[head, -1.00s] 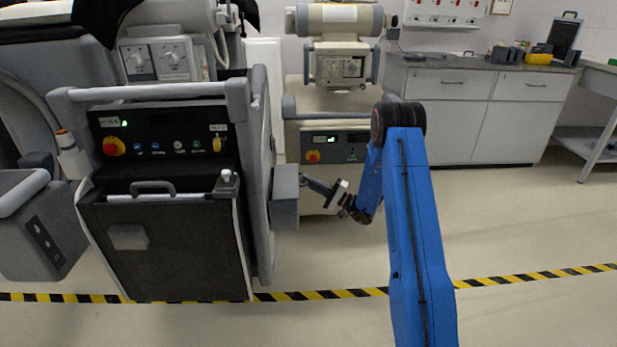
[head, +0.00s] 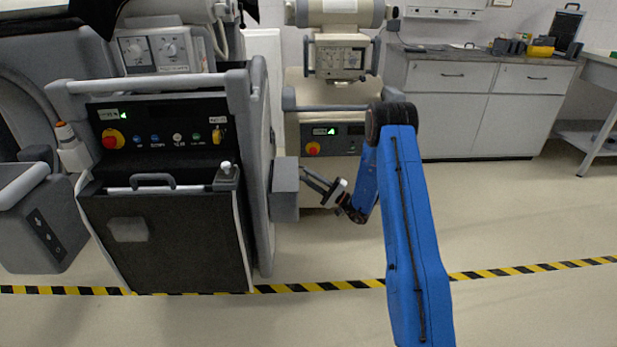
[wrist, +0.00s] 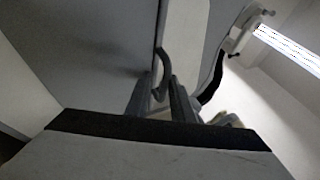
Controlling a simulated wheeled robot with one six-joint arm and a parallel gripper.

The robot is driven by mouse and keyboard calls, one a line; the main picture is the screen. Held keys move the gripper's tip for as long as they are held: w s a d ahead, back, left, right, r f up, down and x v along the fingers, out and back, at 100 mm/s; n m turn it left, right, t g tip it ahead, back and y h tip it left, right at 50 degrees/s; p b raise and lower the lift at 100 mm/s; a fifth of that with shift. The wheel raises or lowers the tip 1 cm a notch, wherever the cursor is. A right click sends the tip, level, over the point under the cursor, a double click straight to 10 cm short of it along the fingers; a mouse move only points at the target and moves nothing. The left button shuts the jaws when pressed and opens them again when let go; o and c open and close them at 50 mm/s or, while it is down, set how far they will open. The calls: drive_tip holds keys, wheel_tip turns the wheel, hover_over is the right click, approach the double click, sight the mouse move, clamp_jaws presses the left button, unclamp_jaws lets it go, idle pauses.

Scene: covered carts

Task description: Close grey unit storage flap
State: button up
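The grey unit (head: 262,170) stands at left in the head view. Its dark front flap (head: 185,250) has a handle (head: 152,179) at its top edge. The flap leans out at the top, with a dark gap behind it. My gripper (head: 309,179) is to the right of the unit, beside the grey box (head: 285,190) on its side, with its fingers pointing left. The fingers look apart and empty. In the wrist view, my gripper (wrist: 160,98) has a dark curved bar (wrist: 164,68) just beyond its fingertips; I cannot tell whether they touch.
A second, cream unit (head: 335,100) stands behind my arm. Grey cabinets (head: 480,110) line the back wall at right. A yellow and black floor stripe (head: 330,286) crosses in front. The floor at right is clear.

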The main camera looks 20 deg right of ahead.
drive_tip(key=shift+f, duration=0.1)
drive_tip(key=v, duration=1.7)
drive_tip(key=shift+s+d, duration=0.15)
